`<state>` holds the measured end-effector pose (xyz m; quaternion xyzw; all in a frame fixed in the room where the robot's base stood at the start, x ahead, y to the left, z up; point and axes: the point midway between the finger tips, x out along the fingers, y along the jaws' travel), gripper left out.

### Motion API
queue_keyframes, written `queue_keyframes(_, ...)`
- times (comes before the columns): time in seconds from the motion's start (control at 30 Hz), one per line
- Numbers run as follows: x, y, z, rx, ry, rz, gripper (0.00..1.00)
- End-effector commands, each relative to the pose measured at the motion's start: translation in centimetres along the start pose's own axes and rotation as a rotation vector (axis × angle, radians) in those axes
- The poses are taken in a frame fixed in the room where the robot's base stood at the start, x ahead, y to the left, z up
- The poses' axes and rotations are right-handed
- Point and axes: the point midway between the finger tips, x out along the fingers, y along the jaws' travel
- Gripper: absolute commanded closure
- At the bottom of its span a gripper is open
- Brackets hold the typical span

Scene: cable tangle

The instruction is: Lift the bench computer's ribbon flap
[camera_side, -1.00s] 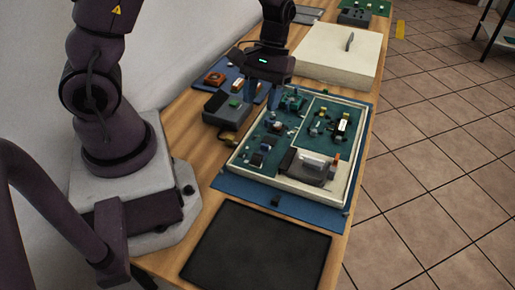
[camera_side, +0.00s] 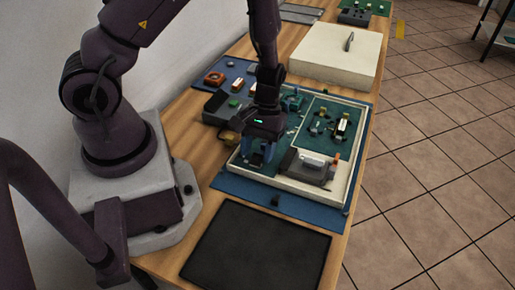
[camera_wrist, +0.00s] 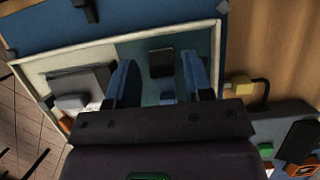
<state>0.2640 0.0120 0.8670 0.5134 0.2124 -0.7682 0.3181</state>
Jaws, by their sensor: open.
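The bench computer (camera_side: 354,180) is an open cream case with green boards inside, lying on a blue mat. My gripper (camera_side: 257,159) is over the near left part of the case, pointing down. In the wrist view my gripper (camera_wrist: 158,62) has its two blue fingers apart. A small dark block (camera_wrist: 160,64) shows between the fingers on the green board; I cannot tell whether it is the ribbon flap. No contact with it is visible. The gripper hides the parts beneath it in the side view.
A grey unit with a light top (camera_side: 308,166) sits in the case's near right corner. A dark box (camera_side: 222,106) and a yellow plug (camera_wrist: 240,83) are beside the case. A cream lid (camera_side: 335,60) lies behind it. A black mat (camera_side: 258,248) in front is bare.

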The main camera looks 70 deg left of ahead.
Motion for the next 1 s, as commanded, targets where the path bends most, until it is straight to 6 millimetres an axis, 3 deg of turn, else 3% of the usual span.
queue_keyframes(0.27, 0.22, -0.02, 0.01, 0.0, 0.0, 0.0, 0.53)
queue_keyframes(0.47, 0.19, -0.02, 0.01, -0.001, 0.0, 0.0, 0.95)
queue_keyframes(0.5, 0.19, -0.02, 0.0, 0.0, 0.0, 0.0, 0.96)
queue_keyframes(0.77, 0.14, -0.02, 0.18, 0.001, 0.031, 0.0, 0.96)
queue_keyframes(1.0, 0.17, 0.0, 0.72, 0.001, 0.159, 0.001, 0.96)
